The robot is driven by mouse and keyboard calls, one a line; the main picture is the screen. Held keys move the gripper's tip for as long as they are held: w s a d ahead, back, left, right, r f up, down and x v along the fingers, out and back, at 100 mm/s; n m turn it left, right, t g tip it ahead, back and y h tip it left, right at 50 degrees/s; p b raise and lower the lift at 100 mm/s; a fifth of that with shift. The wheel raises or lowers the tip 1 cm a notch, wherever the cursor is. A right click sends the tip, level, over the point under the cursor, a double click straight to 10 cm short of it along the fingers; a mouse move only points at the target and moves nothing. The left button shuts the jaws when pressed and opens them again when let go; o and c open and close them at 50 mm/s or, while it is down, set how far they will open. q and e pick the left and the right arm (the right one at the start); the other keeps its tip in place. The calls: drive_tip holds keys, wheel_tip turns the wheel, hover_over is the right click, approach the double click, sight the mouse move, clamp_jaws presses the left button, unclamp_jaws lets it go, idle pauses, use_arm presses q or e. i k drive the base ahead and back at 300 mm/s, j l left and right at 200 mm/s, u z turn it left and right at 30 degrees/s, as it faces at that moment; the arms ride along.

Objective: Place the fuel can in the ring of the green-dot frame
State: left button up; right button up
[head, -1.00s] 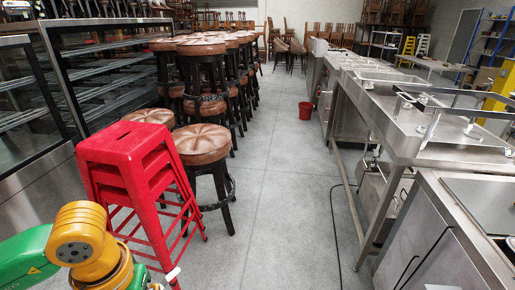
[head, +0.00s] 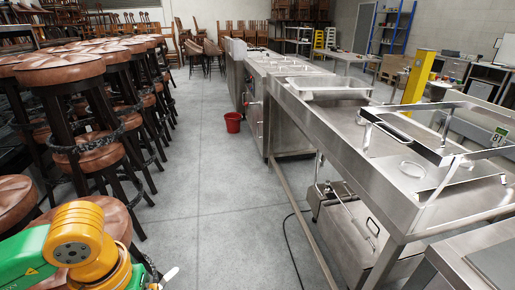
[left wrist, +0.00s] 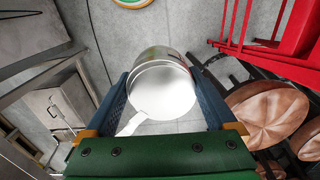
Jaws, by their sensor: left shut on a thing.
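The fuel can (left wrist: 165,90) is a short silver cylinder with a pale flat end and a tab-like handle. In the left wrist view it sits between the two dark blue fingers of my left gripper (left wrist: 163,100), which is shut on it. In the head view only my left wrist shows at the bottom left, with a small pale tip (head: 170,273) beside it. A metal frame with legs (head: 447,157) stands on the steel worktable at the right, with a small ring (head: 412,169) low inside it. My right gripper is not in view.
The steel worktable (head: 345,140) runs along the right, with another steel unit (head: 435,275) at the near right. Brown-seated stools (head: 75,72) crowd the left. A red bucket (head: 233,122) stands on the floor.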

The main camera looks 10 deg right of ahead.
sight(410, 170)
drive_tip(key=i+l+u, duration=0.15)
drive_tip(key=i, duration=0.7)
drive_tip(key=i+u, duration=0.1)
drive_tip(key=u, duration=0.55)
drive_tip(key=i+l+u, duration=0.1)
drive_tip(key=u, duration=0.5)
drive_tip(key=l+u, duration=0.1)
drive_tip(key=u, duration=0.55)
drive_tip(key=i+l+u, duration=0.1)
drive_tip(key=u, duration=0.55)
drive_tip(key=l+u, duration=0.25)
drive_tip(key=u, duration=0.4)
drive_tip(key=l+u, duration=0.15)
drive_tip(key=u, duration=0.45)
drive_tip(key=k+l+u, duration=0.1)
drive_tip(key=u, duration=0.55)
drive_tip(key=k+l+u, duration=0.1)
drive_tip(key=u, duration=0.55)
drive_tip(key=k+u, duration=0.1)
drive_tip(key=u, duration=0.4)
drive_tip(key=k+u, duration=0.1)
drive_tip(key=u, duration=0.4)
drive_tip(key=k+u, duration=0.1)
drive_tip(key=u, duration=0.4)
drive_tip(key=k+u, duration=0.1)
drive_tip(key=u, duration=0.4)
drive_tip(key=j+u, duration=0.1)
drive_tip(key=u, duration=0.4)
drive_tip(key=k+j+u, duration=0.15)
drive_tip(key=u, duration=0.15)
